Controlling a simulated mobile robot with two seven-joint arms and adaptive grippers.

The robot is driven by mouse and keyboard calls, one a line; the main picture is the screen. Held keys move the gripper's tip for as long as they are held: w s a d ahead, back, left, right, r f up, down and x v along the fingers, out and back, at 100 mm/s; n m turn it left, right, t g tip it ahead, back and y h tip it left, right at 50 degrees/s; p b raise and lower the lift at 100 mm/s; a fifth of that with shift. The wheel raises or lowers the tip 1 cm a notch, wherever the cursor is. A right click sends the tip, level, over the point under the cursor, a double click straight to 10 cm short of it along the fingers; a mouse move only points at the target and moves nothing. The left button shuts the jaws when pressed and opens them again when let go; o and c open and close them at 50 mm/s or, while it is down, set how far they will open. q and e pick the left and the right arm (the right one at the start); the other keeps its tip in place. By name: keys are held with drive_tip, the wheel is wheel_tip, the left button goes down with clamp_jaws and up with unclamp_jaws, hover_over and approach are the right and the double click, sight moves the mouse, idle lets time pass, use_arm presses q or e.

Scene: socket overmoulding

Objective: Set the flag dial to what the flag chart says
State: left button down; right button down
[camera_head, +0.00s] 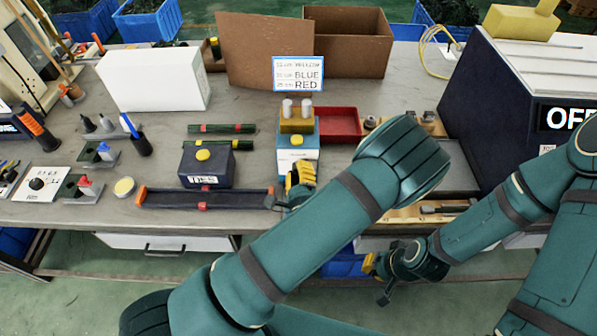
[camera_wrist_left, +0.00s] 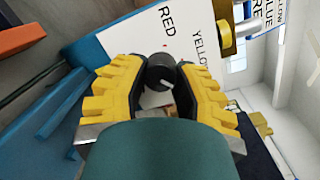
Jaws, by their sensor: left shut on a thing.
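The flag chart (camera_head: 298,74), a small blue-edged white sign, stands at the back middle and lists lengths with YELLOW, BLUE and RED; the smaller figures are hard to read. The blue-and-white box (camera_head: 297,140) stands in front of it. The left wrist view shows the flag dial (camera_wrist_left: 160,72), a dark round knob with a white mark, on the box's white face (camera_wrist_left: 130,38), near the words RED and YELLOW. My left gripper (camera_head: 299,184) is shut on the dial (camera_wrist_left: 160,90); its fingers hide part of the face. My right gripper (camera_head: 380,270) hangs before the bench edge; its opening is unclear.
A dark box with a yellow button (camera_head: 205,172) and a long dark bar (camera_head: 165,198) lie left of the dial box. A large dark machine marked OFF (camera_head: 500,95) stands at right.

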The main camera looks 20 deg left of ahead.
use_arm(q)
drive_tip(key=n+b, duration=0.1)
drive_tip(key=n, duration=0.4)
drive_tip(key=shift+w+r+h, duration=0.1)
drive_tip(key=shift+h, duration=0.2)
drive_tip(key=n+b, duration=0.1)
drive_tip(key=n, duration=0.3)
drive_tip(key=shift+r+h, duration=0.1)
drive_tip(key=shift+h, duration=0.2)
drive_tip(key=shift+r+n, duration=0.1)
drive_tip(key=shift+n, duration=0.2)
drive_tip(key=c, duration=0.6)
unclamp_jaws()
drive_tip(key=shift+c, duration=0.2)
drive_tip(key=shift+g, duration=0.3)
drive_tip(key=shift+s+d, duration=0.1)
drive_tip(key=shift+s, duration=0.2)
drive_tip(key=v, duration=0.7)
